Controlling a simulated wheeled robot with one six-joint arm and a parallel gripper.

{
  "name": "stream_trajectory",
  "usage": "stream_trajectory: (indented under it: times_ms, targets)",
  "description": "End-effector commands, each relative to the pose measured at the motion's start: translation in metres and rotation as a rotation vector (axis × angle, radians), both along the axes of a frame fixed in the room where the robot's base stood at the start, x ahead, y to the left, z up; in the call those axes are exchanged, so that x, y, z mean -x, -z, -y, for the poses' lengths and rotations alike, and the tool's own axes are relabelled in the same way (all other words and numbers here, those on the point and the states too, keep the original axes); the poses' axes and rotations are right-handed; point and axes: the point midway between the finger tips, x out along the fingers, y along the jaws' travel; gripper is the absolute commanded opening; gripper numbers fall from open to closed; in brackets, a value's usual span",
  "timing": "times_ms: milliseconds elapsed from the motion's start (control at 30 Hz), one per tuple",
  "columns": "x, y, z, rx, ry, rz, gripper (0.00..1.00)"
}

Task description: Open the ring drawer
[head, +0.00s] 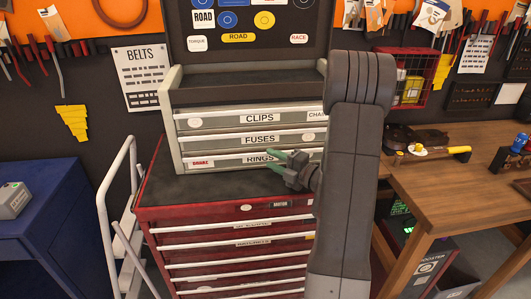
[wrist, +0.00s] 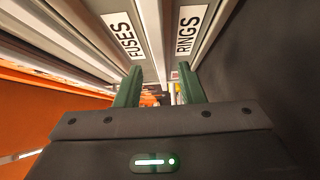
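The ring drawer (head: 228,161) is the lowest of three grey drawers in the small top chest. It carries a RINGS label and looks shut. In the wrist view its RINGS label (wrist: 188,30) is at the upper right, turned sideways. My gripper (head: 272,155) is in front of this drawer at its label, covering part of the lettering. In the wrist view my gripper (wrist: 158,85) has its two green fingers apart, with nothing held between them. A pale edge between the FUSES and RINGS fronts lies ahead of the gap. I cannot tell whether the fingers touch the drawer.
The FUSES drawer (head: 225,140) and CLIPS drawer (head: 222,121) above look shut. The chest stands on a red cabinet (head: 160,190) with a dark top. A white frame (head: 118,215) stands left, and a wooden workbench (head: 450,190) right. My arm hides the chest's right side.

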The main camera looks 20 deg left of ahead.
Motion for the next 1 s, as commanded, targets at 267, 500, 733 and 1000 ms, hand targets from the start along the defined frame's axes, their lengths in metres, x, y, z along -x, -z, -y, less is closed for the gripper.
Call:
stream_trajectory:
  times_ms: [267, 500, 733, 1000]
  targets:
    - [-0.007, -0.001, -0.031, 0.0, 0.0, -0.001, 0.35]
    - [-0.008, 0.0, -0.036, 0.0, 0.0, -0.001, 0.35]
    - [-0.008, 0.0, -0.035, 0.0, 0.001, -0.001, 0.18]
    - [-0.008, 0.0, -0.035, 0.0, 0.001, -0.001, 0.0]
